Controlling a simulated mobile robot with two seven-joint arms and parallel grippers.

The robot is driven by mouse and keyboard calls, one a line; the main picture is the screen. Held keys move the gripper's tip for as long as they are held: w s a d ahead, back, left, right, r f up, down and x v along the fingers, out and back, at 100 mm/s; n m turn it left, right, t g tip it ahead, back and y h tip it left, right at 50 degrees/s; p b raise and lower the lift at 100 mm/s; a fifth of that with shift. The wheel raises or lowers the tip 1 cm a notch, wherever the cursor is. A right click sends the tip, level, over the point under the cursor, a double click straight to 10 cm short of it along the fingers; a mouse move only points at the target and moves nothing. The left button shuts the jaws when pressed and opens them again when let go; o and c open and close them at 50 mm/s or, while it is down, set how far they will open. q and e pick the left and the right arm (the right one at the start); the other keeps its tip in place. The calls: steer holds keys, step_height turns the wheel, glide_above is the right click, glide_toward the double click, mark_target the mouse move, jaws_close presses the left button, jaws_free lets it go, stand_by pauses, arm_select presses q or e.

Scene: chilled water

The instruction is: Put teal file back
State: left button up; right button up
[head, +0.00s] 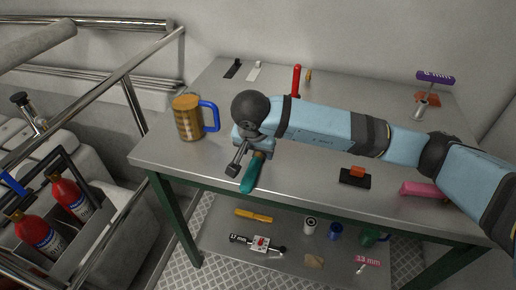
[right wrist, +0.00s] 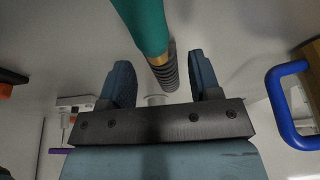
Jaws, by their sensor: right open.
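The teal file's handle (head: 249,178) lies at the front edge of the metal table, just below my right gripper (head: 250,142) in the head view. The rest of the file is mostly hidden by the gripper there. In the right wrist view the teal handle (right wrist: 143,25), a brass collar and a dark ridged shaft show. The shaft runs toward the gap between the two blue fingers of my right gripper (right wrist: 160,72). The fingers are apart, one on each side of the shaft, with visible gaps. My left gripper is not in view.
A wooden mug with a blue handle (head: 188,118) stands left of my right gripper. A red-handled tool (head: 296,80) is behind my arm. A black and orange block (head: 355,177) and a pink object (head: 423,190) lie right. A lower shelf (head: 215,225) holds several items.

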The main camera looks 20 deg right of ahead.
steer(key=v, duration=1.1)
steer(key=shift+r+p, duration=0.25)
steer(key=shift+p, duration=0.2)
steer(key=shift+s+a+f, duration=0.1)
